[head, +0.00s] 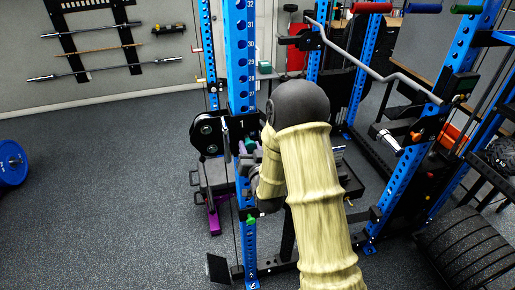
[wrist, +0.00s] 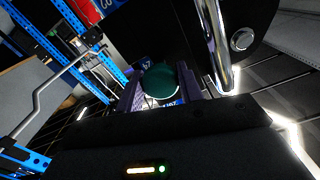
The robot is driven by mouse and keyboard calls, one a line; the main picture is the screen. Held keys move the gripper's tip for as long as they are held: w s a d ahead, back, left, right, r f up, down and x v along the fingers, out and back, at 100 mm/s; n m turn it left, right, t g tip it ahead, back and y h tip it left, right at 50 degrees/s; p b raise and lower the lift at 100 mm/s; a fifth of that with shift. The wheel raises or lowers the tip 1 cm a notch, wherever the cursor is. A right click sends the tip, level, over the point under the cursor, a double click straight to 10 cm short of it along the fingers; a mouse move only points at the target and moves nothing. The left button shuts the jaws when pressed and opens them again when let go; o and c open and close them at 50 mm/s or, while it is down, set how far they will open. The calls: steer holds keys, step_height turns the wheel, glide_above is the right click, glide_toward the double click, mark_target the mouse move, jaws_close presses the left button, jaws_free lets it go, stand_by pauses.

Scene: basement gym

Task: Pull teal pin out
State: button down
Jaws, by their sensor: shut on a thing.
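The teal pin (wrist: 158,80) shows in the wrist view as a rounded teal knob between the two fingers of my gripper (wrist: 159,92). The fingers are shut on it, one on each side. Part of a blue numbered upright shows behind the knob. In the head view a small teal piece (head: 249,145) shows at the blue rack upright (head: 240,60), beside my gripper (head: 247,160). My arm hides much of the gripper there. I cannot tell how far the pin sits in the upright.
A black carriage with a pulley (head: 207,132) is beside the upright. A green knob (head: 250,219) sits lower down. A curved bar (head: 375,68) crosses the rack at right. Weight plates (head: 462,245) stand at lower right. The floor at left is mostly clear.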

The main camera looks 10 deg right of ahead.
steer(key=shift+f, duration=0.15)
steer(key=c, duration=1)
jaws_free()
steer(key=shift+s, duration=0.15)
steer(key=shift+o, duration=0.5)
steer(key=shift+s, duration=0.1)
